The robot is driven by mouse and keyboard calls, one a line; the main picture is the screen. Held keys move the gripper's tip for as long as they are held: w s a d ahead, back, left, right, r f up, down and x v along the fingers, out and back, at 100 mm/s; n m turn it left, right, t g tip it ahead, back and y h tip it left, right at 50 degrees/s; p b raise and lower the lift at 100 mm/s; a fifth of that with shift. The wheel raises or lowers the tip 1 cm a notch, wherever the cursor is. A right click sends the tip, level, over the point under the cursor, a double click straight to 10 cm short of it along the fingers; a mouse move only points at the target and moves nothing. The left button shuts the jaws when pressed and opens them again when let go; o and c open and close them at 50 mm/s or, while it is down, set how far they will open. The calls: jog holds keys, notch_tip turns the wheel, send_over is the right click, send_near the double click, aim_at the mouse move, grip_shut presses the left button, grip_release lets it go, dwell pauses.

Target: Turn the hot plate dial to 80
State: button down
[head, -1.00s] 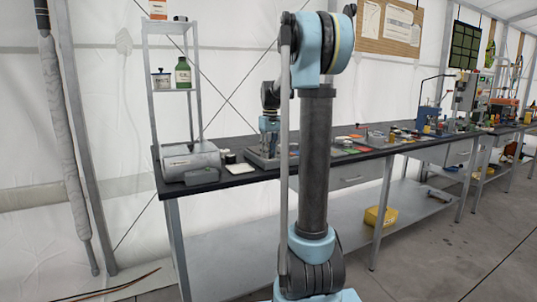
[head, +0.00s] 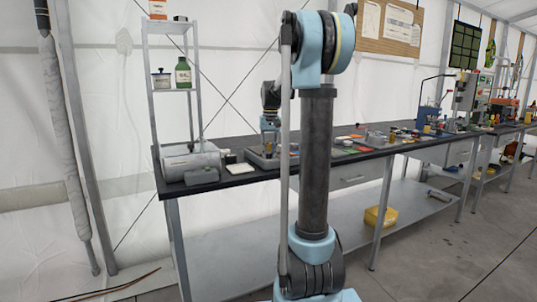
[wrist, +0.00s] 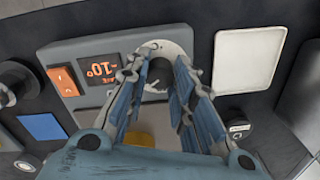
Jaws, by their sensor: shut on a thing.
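The hot plate (wrist: 190,45) is a grey unit with an orange-lit display (wrist: 101,72) that seems to read about 10, and an orange switch (wrist: 64,80) beside it. My gripper (wrist: 158,62) reaches over its front panel, with its ribbed blue-grey fingers on either side of the round dial (wrist: 155,50). The fingers are shut on the dial and hide much of it; its pointer is not readable. In the head view the hot plate (head: 258,161) sits on the bench, with my gripper (head: 268,140) at it, partly behind my arm.
A white square pad (wrist: 249,62) lies beside the hot plate, with a small dark round container (wrist: 238,127) near it. A blue square (wrist: 42,126) lies on the other side. In the head view a grey boxy device (head: 191,160) stands at the bench's left end.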

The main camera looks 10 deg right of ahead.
jog(key=c, duration=1.3)
grip_release()
jog(key=shift+c, duration=0.2)
notch_tip(320, 180, up, 12)
jog(key=shift+d, duration=0.25)
jog(key=shift+f, duration=0.1)
jog(key=s+f+t, duration=0.1)
jog(key=s+f, duration=0.5)
jog(key=s, duration=0.5)
jog(key=s+f, duration=0.6)
jog(key=s, duration=0.5)
jog(key=s+f+t, duration=0.1)
jog(key=s+f, duration=1.4)
jog(key=f, duration=0.3)
jog(key=shift+d+f+n, duration=0.25)
jog(key=shift+f+n, duration=0.05)
jog(key=shift+f, duration=0.1)
